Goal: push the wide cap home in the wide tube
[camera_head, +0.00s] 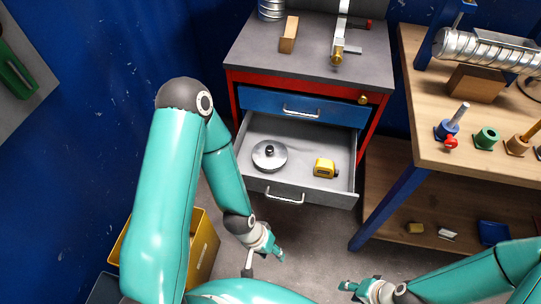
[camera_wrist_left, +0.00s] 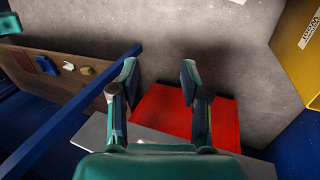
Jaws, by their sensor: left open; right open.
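A round silver cap (camera_head: 269,157) with a dark knob lies in the open drawer; it looks like the wide cap. A silver spiral tube (camera_head: 480,50) lies on the workbench at right, and part of another (camera_head: 272,9) stands on the cabinet top. I cannot tell which is the wide tube. My left gripper (camera_head: 274,250) is low in front of the drawer, apart from the cap, open and empty. Its two spread fingers also show in the left wrist view (camera_wrist_left: 158,78). My right gripper (camera_head: 350,289) is open and empty at the lower right.
The drawer (camera_head: 300,150) is pulled out and also holds a yellow tape measure (camera_head: 324,168). The blue drawer (camera_head: 305,108) above is shut. A wooden block (camera_head: 289,35) and a metal tool stand on the cabinet. A yellow bin (camera_head: 205,245) stands at left.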

